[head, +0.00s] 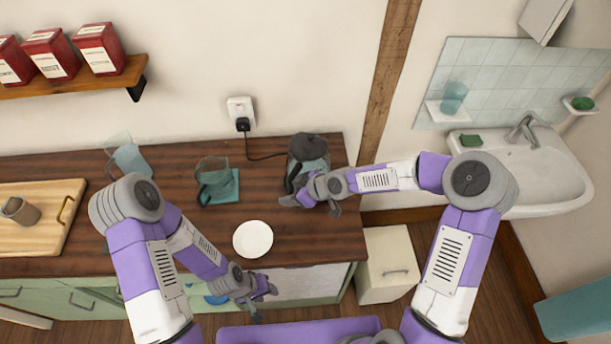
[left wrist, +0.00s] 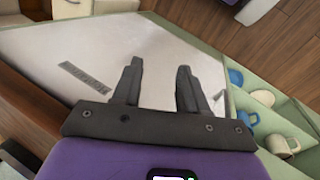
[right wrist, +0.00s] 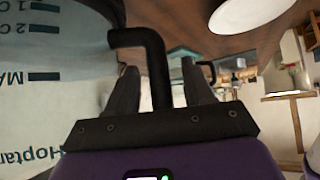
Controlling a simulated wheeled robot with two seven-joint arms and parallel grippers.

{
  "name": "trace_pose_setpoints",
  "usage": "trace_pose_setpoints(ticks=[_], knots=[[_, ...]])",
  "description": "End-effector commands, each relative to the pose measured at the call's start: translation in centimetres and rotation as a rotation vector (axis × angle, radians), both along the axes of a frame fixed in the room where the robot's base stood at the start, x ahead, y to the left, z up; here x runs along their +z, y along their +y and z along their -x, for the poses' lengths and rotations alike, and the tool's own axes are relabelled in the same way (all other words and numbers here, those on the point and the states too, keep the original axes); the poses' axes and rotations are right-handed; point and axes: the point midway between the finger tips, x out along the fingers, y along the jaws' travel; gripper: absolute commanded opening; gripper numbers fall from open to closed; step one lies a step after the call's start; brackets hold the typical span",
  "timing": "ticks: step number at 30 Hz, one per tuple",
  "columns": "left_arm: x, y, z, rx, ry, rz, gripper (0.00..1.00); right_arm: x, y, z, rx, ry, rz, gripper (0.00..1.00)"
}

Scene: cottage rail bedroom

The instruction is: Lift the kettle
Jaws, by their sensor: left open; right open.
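The kettle (head: 312,150) stands at the counter's right end, with a dark lid and a see-through body with printed marks. Its body (right wrist: 45,95) fills the left of the right wrist view. Its black handle (right wrist: 155,60) comes down between the fingers of my right gripper (head: 309,203). That gripper is open, one finger on each side of the handle; I cannot tell whether either touches it. My left gripper (head: 263,300) is open and empty in front of the counter; its two spread fingers (left wrist: 157,88) show in the left wrist view.
A white plate (head: 253,239) lies left of my right gripper on the wooden counter (head: 180,240). A cord runs from the wall socket (head: 241,108) towards the kettle. A sink (head: 540,175) is right.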

Motion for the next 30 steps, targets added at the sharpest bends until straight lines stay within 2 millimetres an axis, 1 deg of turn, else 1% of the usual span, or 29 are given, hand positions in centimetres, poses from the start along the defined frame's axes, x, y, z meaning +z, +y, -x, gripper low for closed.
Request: trace_pose_setpoints(ticks=[1, 9, 11, 30], knots=[[0.01, -0.01, 0.0, 0.0, 0.0, 0.0, 0.43, 0.01, -0.01, 0.02, 0.0, 0.0, 0.0, 0.49], [0.0, 0.0, 0.0, 0.0, 0.0, 0.0, 0.43, 0.03, -0.01, 0.03, 0.0, 0.0, 0.0, 0.07], [0.0, 0.0, 0.0, 0.0, 0.0, 0.0, 0.43, 0.03, -0.01, 0.03, 0.001, 0.001, 0.0, 0.0], [0.0, 0.0, 0.01, 0.0, 0.0, 0.0, 0.43, 0.04, -0.02, 0.04, 0.001, 0.001, 0.0, 0.0]])
